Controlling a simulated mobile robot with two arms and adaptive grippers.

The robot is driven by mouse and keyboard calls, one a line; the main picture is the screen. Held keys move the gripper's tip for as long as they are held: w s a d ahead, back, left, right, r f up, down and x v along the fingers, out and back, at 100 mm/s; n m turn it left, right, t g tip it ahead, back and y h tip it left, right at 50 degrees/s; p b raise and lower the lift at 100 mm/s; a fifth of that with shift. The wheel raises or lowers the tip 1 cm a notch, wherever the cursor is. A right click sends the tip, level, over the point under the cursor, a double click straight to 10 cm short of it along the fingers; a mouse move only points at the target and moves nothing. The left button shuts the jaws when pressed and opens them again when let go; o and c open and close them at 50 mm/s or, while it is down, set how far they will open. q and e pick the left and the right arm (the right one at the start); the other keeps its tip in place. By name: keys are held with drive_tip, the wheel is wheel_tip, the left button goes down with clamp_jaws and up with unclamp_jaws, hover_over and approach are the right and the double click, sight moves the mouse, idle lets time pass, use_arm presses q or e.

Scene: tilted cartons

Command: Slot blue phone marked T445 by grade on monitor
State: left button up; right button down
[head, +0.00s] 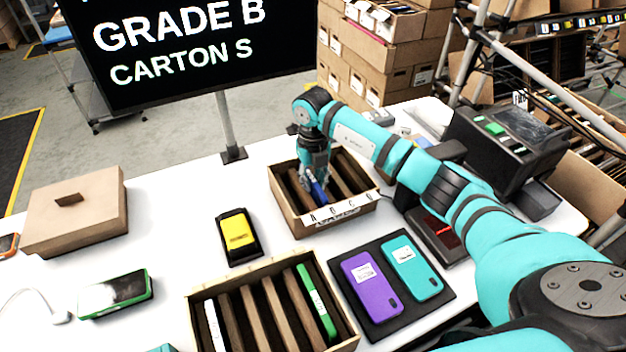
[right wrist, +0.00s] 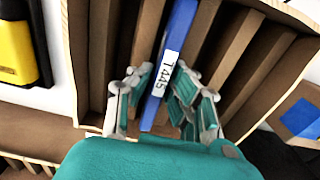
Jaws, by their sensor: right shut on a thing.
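The monitor (head: 180,45) reads "GRADE B" and "CARTON S"; its top is cut off. My right gripper (head: 315,186) is over the rear carton (head: 340,212), shut on the blue phone (head: 319,194). In the right wrist view, the fingers (right wrist: 158,98) flank the phone (right wrist: 181,35), whose white label reads T445. The phone stands on edge between wooden dividers of this carton (right wrist: 87,60), left of its middle. How deep it sits is unclear. A lettered strip runs along the carton's front; its letters are hard to read. My left gripper is out of view.
A front carton (head: 270,268) holds a white and a green phone among dividers. Purple (head: 371,286) and teal (head: 412,268) phones lie on a black mat. A yellow-screened device (head: 237,233), green-edged phone (head: 115,293) and brown box (head: 75,215) are at left. A black machine (head: 500,140) stands right.

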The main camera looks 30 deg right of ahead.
drive_tip(key=c, duration=1.2)
unclamp_jaws()
wheel_tip(320, 180, up, 12)
wheel_tip(320, 180, up, 7)
drive_tip(key=p, duration=0.5)
